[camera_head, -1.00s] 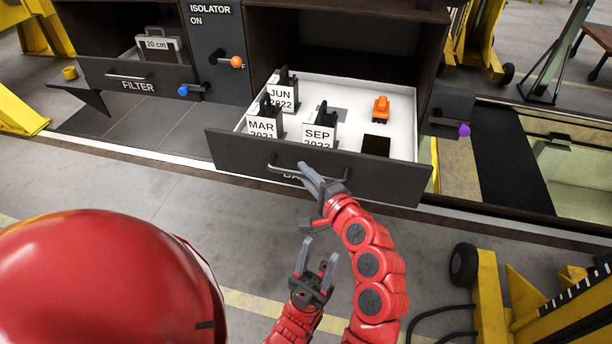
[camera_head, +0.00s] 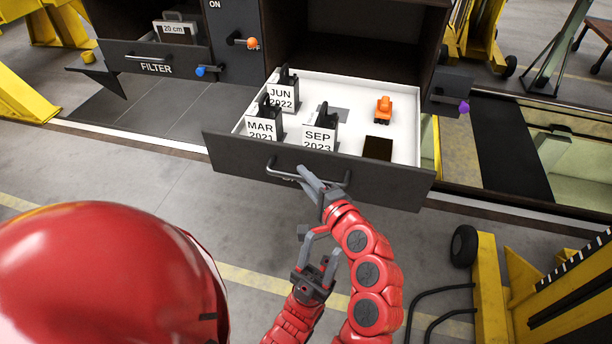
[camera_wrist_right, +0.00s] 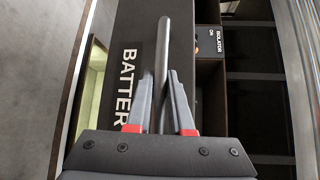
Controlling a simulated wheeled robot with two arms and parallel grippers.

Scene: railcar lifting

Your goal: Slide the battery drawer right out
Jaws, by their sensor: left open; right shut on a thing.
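The battery drawer (camera_head: 225,152) is dark-fronted with a white interior and stands pulled out from its cabinet bay. My right gripper (camera_head: 310,178) is shut on the drawer's bar handle (camera_head: 275,172). In the right wrist view, the handle (camera_wrist_right: 163,40) runs between the fingers (camera_wrist_right: 160,85), beside the "BATTER…" lettering on the front. My left gripper (camera_head: 321,246) is open and empty, below the right one and clear of the drawer. Whether the drawer's back end is still inside the bay is hard to tell.
Date-marked blocks "JUN 2022" (camera_head: 281,97), "MAR 2021" (camera_head: 261,130) and "SEP 2023" (camera_head: 319,138) stand in the drawer, with an orange object (camera_head: 384,110). Yellow equipment (camera_head: 490,290) stands at lower right.

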